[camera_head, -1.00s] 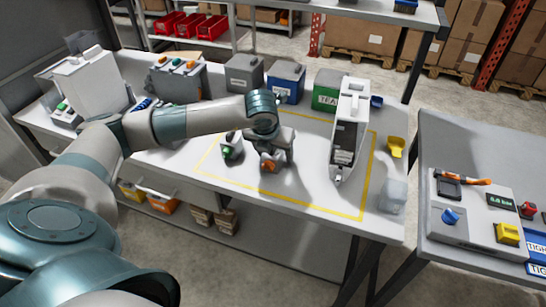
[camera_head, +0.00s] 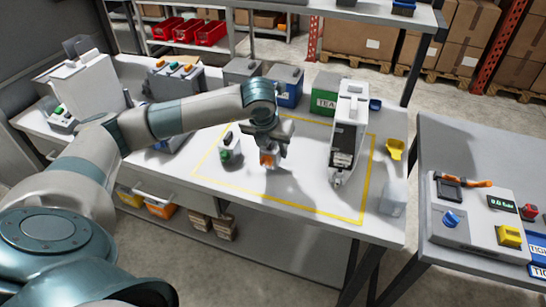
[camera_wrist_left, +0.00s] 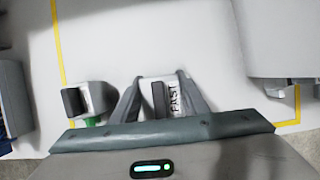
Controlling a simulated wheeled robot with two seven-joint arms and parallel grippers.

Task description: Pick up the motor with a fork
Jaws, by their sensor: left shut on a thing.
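My left gripper (camera_head: 268,147) points down and is shut on a small motor (camera_head: 267,160) with an orange part. It is held above the white table, inside the yellow outline. In the left wrist view the held motor (camera_wrist_left: 172,97) is pale with a dark block and the word FAST, between the two fingers. A fork cannot be made out on it. A second small unit with a green part (camera_head: 230,149) stands on the table left of the gripper; it also shows in the left wrist view (camera_wrist_left: 92,100). My right gripper is not in view.
A tall white dispenser (camera_head: 350,115) stands right of the gripper. Grey, blue (camera_head: 289,88) and green (camera_head: 323,95) bins line the back. A yellow scoop-like piece (camera_head: 395,149) and a clear box (camera_head: 393,197) lie at the right. The table's front middle is clear.

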